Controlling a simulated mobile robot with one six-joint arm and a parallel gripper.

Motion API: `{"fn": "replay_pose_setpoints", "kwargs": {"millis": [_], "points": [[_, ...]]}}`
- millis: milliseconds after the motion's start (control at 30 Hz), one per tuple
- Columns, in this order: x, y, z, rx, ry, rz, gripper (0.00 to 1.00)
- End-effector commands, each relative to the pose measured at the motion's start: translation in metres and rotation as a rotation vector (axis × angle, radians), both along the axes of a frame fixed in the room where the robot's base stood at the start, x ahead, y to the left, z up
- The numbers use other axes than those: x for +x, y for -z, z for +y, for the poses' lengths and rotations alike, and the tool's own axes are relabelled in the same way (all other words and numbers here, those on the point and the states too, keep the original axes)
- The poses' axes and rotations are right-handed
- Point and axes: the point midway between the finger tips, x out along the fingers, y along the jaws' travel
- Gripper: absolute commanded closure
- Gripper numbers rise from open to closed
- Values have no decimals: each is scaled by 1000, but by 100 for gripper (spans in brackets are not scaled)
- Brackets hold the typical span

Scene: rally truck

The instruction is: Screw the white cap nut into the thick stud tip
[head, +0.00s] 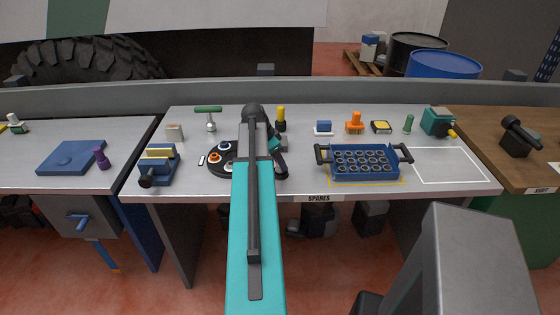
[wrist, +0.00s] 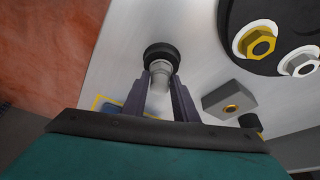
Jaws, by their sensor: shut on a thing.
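My gripper (wrist: 161,84) is shut on a pale grey piece (wrist: 158,97) that sits between its fingers. A grey hex part (wrist: 160,68) and a black round part (wrist: 161,52) show at the fingertips. I cannot tell whether these are one piece or whether it is the white cap nut. A black round dish (wrist: 240,22) holds a yellow hex nut (wrist: 257,42) and a whitish hex nut (wrist: 303,66), to the right of the gripper. In the head view my arm partly hides the dish (head: 213,170), and my gripper (head: 281,172) is beside it. I cannot identify the thick stud tip.
A grey block with an orange-rimmed hole (wrist: 229,101) stands right of my gripper. In the head view, a blue tray with several round holes (head: 362,163) is to the right and a blue vice-like fixture (head: 157,165) to the left. A white outlined area (head: 450,165) is clear.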

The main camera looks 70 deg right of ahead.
Motion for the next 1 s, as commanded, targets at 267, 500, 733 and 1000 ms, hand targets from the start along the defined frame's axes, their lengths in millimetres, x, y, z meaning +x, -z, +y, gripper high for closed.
{"fn": "replay_pose_setpoints", "kwargs": {"millis": [267,500,733,1000], "points": [[3,-2,-4,-10,11,-5,87],[3,-2,-5,-10,123,-4,87],[2,-2,-4,-11,144,-4,87],[3,-2,-5,-10,187,-3,87]]}}
